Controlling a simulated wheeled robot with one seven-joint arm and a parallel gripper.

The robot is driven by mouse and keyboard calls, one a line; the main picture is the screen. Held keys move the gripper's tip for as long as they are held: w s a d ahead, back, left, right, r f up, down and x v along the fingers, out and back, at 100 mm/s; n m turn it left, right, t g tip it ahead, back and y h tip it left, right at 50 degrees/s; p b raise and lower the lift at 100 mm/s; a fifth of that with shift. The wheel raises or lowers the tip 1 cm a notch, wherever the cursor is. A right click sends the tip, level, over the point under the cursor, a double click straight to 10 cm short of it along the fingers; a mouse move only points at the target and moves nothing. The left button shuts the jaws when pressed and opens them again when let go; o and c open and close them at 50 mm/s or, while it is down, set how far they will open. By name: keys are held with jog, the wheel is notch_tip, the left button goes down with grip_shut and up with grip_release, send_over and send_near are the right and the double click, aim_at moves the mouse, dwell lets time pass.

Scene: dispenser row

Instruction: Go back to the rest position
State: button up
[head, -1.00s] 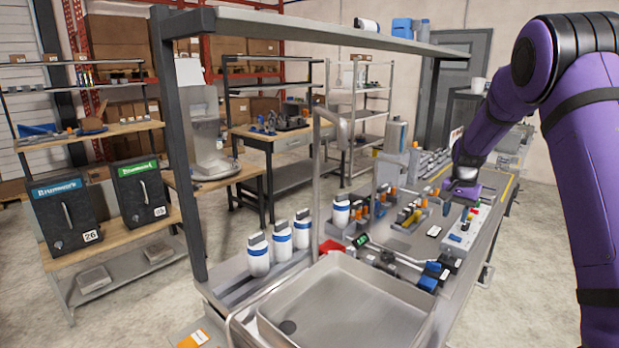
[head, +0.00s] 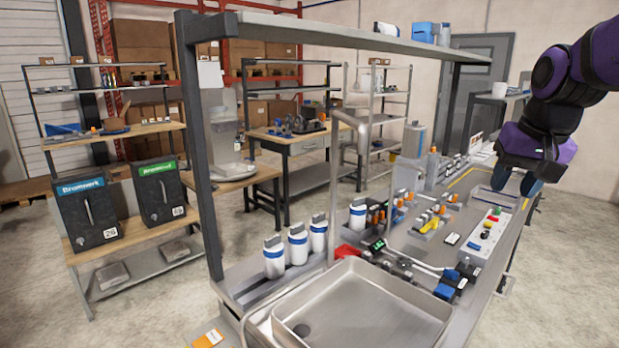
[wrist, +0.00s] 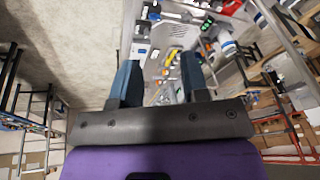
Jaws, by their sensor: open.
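My gripper (head: 517,180) is in the head view at the right, raised above the far right part of the metal workbench (head: 480,210). Its purple arm comes in from the upper right. In the wrist view my gripper (wrist: 158,82) has its two blue-grey fingers apart with nothing between them. Beyond the fingers the wrist view shows the bench top and its small items, small and tilted.
A steel sink (head: 365,305) is at the bench's near end. White bottles (head: 298,243) stand in a row left of it. An overhead shelf (head: 340,38) runs along the bench. Open floor lies right of it.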

jog(key=s+a+f+n+t, duration=0.1)
jog(key=s+a+n, duration=0.2)
jog(key=s, duration=1.4)
jog(key=shift+s+a+t, duration=0.4)
jog(key=shift+f, duration=0.1)
